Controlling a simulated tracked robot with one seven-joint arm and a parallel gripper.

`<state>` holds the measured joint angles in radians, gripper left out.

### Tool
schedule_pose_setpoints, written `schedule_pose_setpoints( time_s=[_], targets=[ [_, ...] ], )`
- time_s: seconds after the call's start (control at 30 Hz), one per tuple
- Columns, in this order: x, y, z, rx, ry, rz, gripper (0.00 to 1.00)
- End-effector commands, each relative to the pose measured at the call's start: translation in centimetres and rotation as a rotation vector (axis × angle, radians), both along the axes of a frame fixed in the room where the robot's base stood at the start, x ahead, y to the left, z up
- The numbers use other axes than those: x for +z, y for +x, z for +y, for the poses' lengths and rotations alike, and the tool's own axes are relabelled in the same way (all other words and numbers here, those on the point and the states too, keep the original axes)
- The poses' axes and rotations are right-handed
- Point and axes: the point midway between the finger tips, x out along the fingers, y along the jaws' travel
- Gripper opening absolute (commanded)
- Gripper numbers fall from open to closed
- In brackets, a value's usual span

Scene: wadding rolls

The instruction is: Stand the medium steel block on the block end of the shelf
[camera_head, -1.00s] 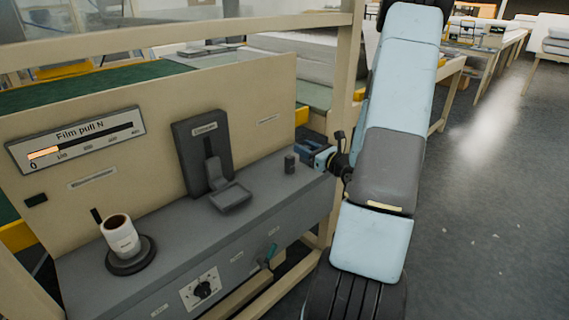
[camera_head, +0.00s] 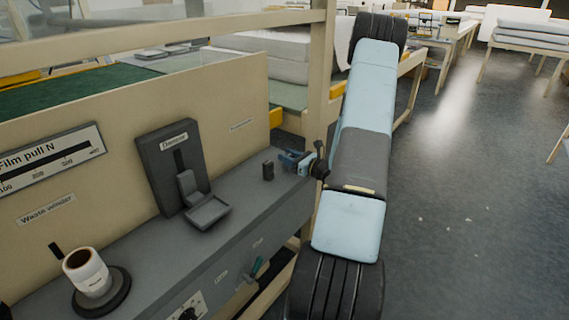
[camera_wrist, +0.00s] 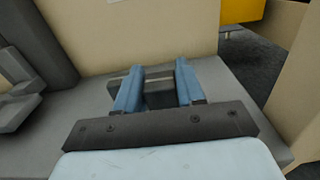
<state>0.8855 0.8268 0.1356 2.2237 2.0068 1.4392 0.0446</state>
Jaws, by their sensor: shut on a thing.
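My gripper (camera_head: 292,160) is at the right end of the grey shelf (camera_head: 232,190). In the wrist view its two blue fingers (camera_wrist: 157,85) stand either side of a dark grey steel block (camera_wrist: 159,96) and are shut on it. The bar across the finger bases hides its lower part. In the head view a small dark block (camera_head: 268,170) shows upright over the shelf, just left of the fingers. I cannot tell from that view whether it is the block between the fingers.
A black dancer stand (camera_head: 172,170) with a foot is left of the gripper. A beige panel (camera_head: 235,95) rises behind the shelf, and a beige post (camera_head: 318,85) is close to the gripper.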

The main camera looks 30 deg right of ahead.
Motion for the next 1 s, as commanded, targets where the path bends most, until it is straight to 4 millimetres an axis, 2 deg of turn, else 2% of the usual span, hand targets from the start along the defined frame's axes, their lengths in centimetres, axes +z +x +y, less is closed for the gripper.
schedule_pose_setpoints(
  time_s=[0.17,0.47,0.83,0.87,1.0],
  targets=[
    [-0.6,0.5,0.4,0.012,0.0,-0.001,0.0],
    [-3.6,0.7,0.7,0.018,0.001,-0.001,0.0],
    [-4.0,0.7,0.8,0.02,-0.001,-0.001,0.0],
    [-4.0,0.7,0.8,0.019,-0.001,0.0,0.4],
    [-4.0,0.7,0.8,0.019,-0.001,0.0,0.54]
  ],
)
